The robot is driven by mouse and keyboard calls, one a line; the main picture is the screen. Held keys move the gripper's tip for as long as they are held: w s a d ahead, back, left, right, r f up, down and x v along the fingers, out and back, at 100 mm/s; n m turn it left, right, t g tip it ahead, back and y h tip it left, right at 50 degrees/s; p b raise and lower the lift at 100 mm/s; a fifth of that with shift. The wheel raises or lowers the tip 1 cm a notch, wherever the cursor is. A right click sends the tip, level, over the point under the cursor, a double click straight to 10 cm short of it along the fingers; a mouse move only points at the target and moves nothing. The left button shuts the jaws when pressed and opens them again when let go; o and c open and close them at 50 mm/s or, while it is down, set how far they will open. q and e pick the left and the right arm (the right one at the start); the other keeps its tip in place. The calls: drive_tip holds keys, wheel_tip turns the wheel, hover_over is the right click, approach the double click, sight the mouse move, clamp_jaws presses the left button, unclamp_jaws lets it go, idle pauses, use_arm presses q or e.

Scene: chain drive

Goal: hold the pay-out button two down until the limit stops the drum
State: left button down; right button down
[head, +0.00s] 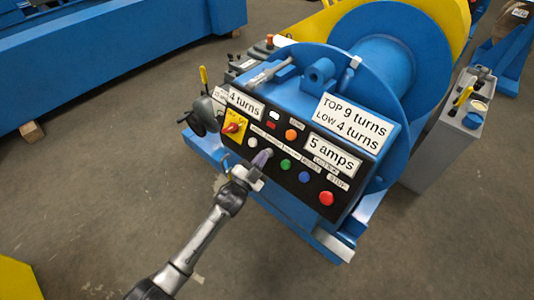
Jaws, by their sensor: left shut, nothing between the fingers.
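The black control panel (262,120) is on the front of a blue winch. It has a white button (252,142), a green button (285,164), a blue button (304,177) and a large red button (326,198). The small labels are too blurred to tell which is pay-out button two. My left gripper (262,158) is shut and empty, its tips at the panel between the white and green buttons. They hide that spot; I cannot tell whether they touch it. The blue drum (383,65) stands behind. My right gripper is not in view.
A yellow rotary switch (235,124) and an orange lamp (291,134) are also on the panel. Plates read "4 turns", "TOP 9 turns LOW 4 turns" and "5 amps". A grey cabinet (440,135) stands at the right.

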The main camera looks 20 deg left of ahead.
use_arm(q)
drive_tip(key=shift+w+d+f, duration=0.1)
drive_tip(key=shift+w, duration=0.05)
drive_tip(key=shift+w+d+f+b, duration=0.15)
drive_tip(key=shift+w+b, duration=0.1)
drive_tip(key=shift+b, duration=0.15)
idle(0.4)
idle(0.8)
idle(3.8)
idle(0.8)
idle(0.8)
drive_tip(key=shift+s, duration=0.1)
drive_tip(key=shift+s+a+r+p, duration=0.4)
drive_tip(key=shift+s+p, duration=0.25)
drive_tip(key=shift+p, duration=0.45)
